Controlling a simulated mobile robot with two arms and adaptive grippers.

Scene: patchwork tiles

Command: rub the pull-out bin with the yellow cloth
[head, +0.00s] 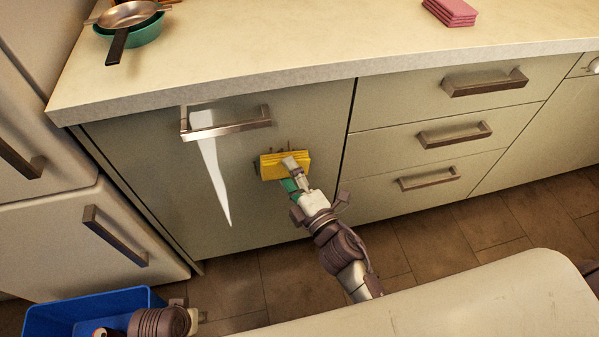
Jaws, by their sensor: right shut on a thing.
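The pull-out bin (270,215) is the wide beige front under the counter at left, closed, with a metal bar handle (228,128) near its top. The folded yellow cloth (272,168) is at the middle right of this front. My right gripper (291,170) is shut on the cloth and holds it up to the front; it seems to touch. Small brown marks (287,150) show just above the cloth. My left gripper (192,316) is low at the bottom left, only partly seen, and its fingers are unclear.
A tapered white shape (212,180) runs down from the handle. A blue container (95,306) stands at bottom left. Drawers with handles (455,134) are on the right. A pan (126,15) with a green bowl and pink folded cloths (450,12) are on the counter.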

